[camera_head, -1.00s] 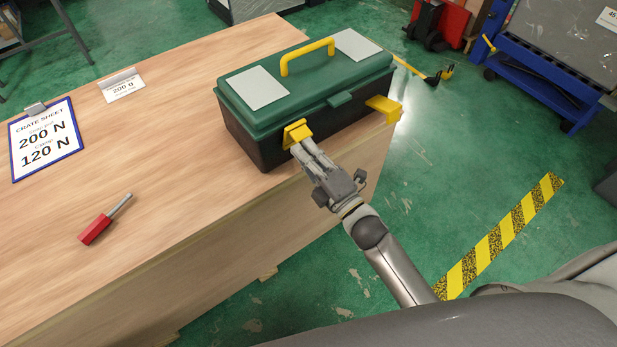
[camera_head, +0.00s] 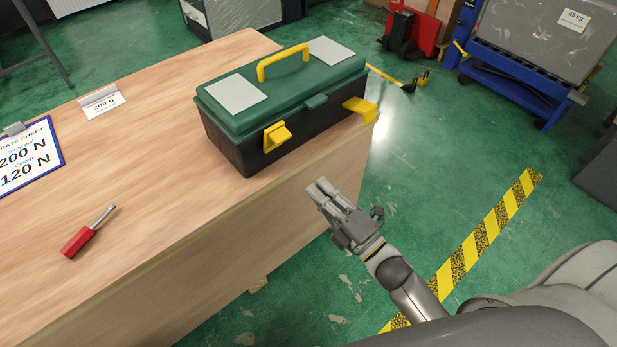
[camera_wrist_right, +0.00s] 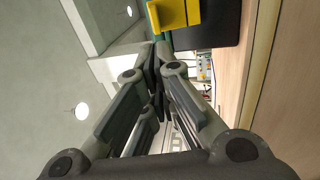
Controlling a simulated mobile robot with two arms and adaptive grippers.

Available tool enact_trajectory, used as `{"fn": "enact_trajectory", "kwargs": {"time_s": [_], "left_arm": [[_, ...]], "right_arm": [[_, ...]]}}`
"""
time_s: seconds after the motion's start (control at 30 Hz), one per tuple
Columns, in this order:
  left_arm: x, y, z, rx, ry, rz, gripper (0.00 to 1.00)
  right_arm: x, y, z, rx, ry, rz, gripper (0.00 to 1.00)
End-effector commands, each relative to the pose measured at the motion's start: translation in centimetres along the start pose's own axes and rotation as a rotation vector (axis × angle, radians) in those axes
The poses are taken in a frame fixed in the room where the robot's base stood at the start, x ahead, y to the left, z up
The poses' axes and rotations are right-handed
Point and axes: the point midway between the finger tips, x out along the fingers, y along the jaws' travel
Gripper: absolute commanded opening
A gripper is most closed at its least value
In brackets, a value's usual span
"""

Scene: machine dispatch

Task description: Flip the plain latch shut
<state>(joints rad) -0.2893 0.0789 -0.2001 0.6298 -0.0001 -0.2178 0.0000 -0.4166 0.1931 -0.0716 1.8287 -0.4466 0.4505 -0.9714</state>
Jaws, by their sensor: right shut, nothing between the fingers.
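A toolbox with a green lid (camera_head: 300,87) and a black body (camera_head: 238,148) stands on the wooden table. Its left yellow latch (camera_head: 277,136) lies close to the front face, slightly tilted. Its right yellow latch (camera_head: 360,108) sticks outward from the front. I cannot tell which one is the plain latch. My right gripper (camera_head: 318,190) is shut and empty, in front of the table edge, below and apart from the left latch. In the right wrist view, a yellow latch (camera_wrist_right: 176,14) shows beyond the fingers (camera_wrist_right: 155,62). My left gripper is out of view.
The wooden table (camera_head: 150,165) holds a red-handled tool (camera_head: 82,240), a clipboard sheet (camera_head: 25,160) and a small "200 g" card (camera_head: 103,103). A blue cart (camera_head: 515,85) stands at the back right. The green floor right of the table is open, with a striped strip (camera_head: 480,240).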

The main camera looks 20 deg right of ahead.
Motion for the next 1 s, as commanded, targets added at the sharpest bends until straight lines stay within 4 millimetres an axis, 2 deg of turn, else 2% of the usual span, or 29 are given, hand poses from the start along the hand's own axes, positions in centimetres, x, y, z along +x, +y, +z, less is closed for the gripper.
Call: {"fn": "enact_trajectory", "kwargs": {"time_s": [0.1,0.2,0.47,0.8,0.87,0.93,1.0], "left_arm": [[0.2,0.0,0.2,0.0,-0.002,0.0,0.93],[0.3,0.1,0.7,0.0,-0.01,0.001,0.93],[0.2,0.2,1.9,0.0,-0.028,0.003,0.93],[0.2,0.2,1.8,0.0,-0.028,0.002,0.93],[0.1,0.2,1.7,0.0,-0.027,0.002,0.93],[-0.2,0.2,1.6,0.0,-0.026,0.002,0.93],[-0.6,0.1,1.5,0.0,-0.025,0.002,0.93]], "right_arm": [[-1.3,-0.1,0.0,0.0,-0.001,-0.001,0.0],[-1.7,0.0,0.0,-0.001,0.0,0.001,0.0],[-1.8,0.0,0.0,-0.001,0.0,0.001,0.0],[-1.8,-0.2,0.1,0.003,-0.002,-0.003,0.0],[-1.9,-0.8,0.2,0.022,-0.011,-0.02,0.0],[-2.3,-2.6,0.6,0.073,-0.034,-0.064,0.0],[-3.0,-5.6,1.1,0.156,-0.075,-0.137,0.0]]}}
